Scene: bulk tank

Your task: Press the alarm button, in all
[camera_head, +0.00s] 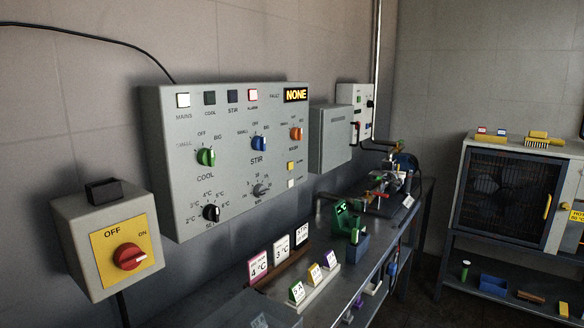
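The grey control panel (235,215) hangs on the wall at centre left. On its top row is a small square marked ALARM (252,95), pale with a reddish edge; I cannot tell whether it is a lamp or a button. A yellow square button (291,165) and a white square button (291,183) sit at the panel's lower right, with labels too small to read. The fault display (296,95) reads NONE. The MAINS square (183,100) looks white and bright. The COOL (210,98) and STIR (232,96) squares look dark. Neither of my grippers shows.
A switch box with a red rotary knob (130,256) stands out at lower left. Green (206,157), blue (260,143), orange (296,133) and black (211,212) knobs project from the panel. Cards (258,264) and a green device (345,220) stand on the bench below.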

